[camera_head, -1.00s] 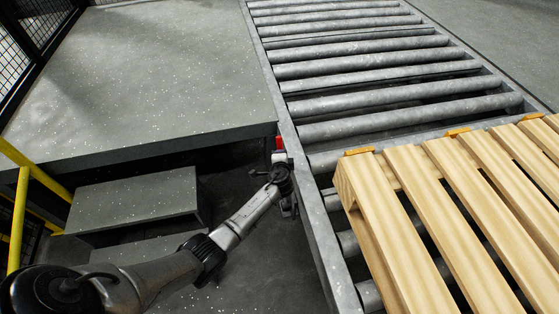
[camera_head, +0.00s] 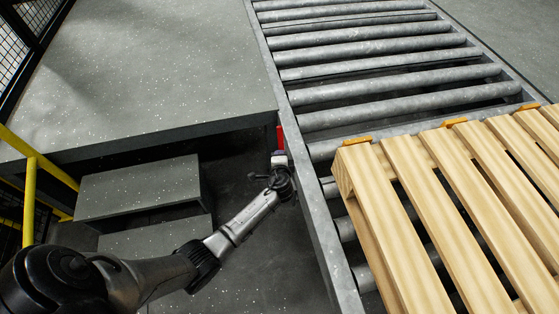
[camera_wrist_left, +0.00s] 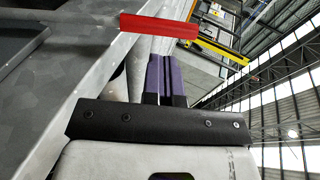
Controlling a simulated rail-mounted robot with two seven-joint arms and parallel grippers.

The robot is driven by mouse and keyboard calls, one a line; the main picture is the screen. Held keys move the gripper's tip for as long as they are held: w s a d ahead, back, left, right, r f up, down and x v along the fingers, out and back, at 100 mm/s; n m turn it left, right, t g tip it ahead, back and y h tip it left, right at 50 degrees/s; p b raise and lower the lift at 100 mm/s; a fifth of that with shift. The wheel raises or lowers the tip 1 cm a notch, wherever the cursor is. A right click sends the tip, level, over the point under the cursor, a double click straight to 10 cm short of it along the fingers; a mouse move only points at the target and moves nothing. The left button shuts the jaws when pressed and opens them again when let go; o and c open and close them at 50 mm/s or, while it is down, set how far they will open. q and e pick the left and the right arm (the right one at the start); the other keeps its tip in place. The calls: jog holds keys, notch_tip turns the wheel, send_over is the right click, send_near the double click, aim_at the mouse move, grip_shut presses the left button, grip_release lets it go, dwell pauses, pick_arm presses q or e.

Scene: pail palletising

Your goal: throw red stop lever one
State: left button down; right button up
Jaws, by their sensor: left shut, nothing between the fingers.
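The red stop lever (camera_head: 280,137) is at the left side rail of the roller conveyor, by the corner of the grey platform. In the left wrist view the red lever (camera_wrist_left: 158,25) lies across the picture just beyond the fingertips. My left gripper (camera_head: 279,153) is just below the lever in the head view. Its purple fingers (camera_wrist_left: 160,58) are together with nothing between them. I cannot tell whether the fingertips touch the lever. My right gripper is not in view.
The roller conveyor (camera_head: 384,82) runs away from me. A wooden pallet (camera_head: 414,180) lies on its near rollers at the right. The platform (camera_head: 160,75), grey steps (camera_head: 138,188) and a yellow railing (camera_head: 30,190) are on the left, near my arm.

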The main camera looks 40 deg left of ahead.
pick_arm(q)
jog(key=r+p+v, duration=0.1)
jog(key=v, duration=0.5)
jog(key=shift+d+p, duration=0.3)
jog(key=shift+p, duration=0.1)
jog(key=shift+r, duration=0.1)
